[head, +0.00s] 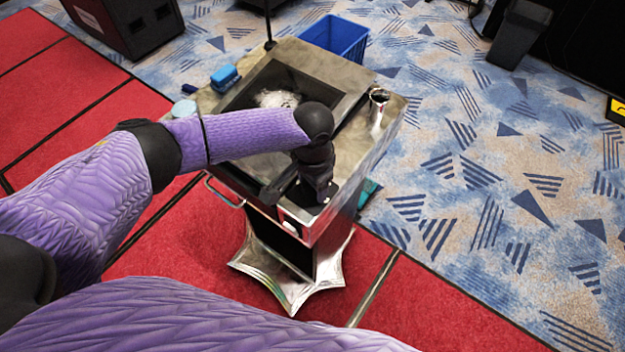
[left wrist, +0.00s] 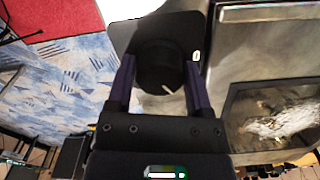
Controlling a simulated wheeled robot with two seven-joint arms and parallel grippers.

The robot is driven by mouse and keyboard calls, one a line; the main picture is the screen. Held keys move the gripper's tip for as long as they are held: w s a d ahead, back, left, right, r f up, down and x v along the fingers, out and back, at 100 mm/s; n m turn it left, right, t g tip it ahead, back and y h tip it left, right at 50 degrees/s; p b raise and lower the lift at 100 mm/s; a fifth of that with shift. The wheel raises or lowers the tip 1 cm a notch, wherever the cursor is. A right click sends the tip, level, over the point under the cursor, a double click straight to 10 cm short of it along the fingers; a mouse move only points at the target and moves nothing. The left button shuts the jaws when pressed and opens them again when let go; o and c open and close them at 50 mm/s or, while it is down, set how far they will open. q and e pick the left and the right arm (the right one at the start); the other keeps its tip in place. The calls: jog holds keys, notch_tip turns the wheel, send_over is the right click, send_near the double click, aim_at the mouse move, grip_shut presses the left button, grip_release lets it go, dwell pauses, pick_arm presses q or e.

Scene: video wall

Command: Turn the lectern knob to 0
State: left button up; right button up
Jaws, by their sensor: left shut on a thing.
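The lectern (head: 362,150) stands in the middle of the head view, with a metal top and an inset screen. My left gripper (head: 318,190) points down at the lectern's near corner. In the left wrist view its two fingers sit on either side of the round black knob (left wrist: 158,62), and the gripper (left wrist: 160,88) is shut on it. A white pointer line shows on the knob, toward the gripper side. The dark plate (left wrist: 125,38) under the knob carries a small white mark near its right edge. The arm hides the knob in the head view. My right gripper is not in view.
A blue block (head: 224,77) and a pale blue round item (head: 184,110) lie at the top's left side. A blue crate (head: 340,38) is behind the lectern. A dark bin (head: 519,35) stands far right. Open carpet lies right.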

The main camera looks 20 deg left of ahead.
pick_arm(q)
jog(key=shift+r+n+p, duration=0.15)
jog(key=shift+n+p, duration=0.25)
jog(key=n+p, duration=0.3)
jog(key=shift+r, duration=0.15)
jog(key=shift+n+p, duration=0.8)
jog(key=shift+p, duration=0.2)
jog(key=n+p, duration=0.2)
jog(key=n, duration=0.1)
jog(key=shift+n, duration=0.3)
jog(key=shift+w+f+n+p, duration=0.1)
jog(key=shift+f+n+p, duration=0.1)
jog(key=shift+n+p, duration=0.9)
jog(key=shift+n+b, duration=0.3)
jog(key=shift+n, duration=0.2)
jog(key=o, duration=1)
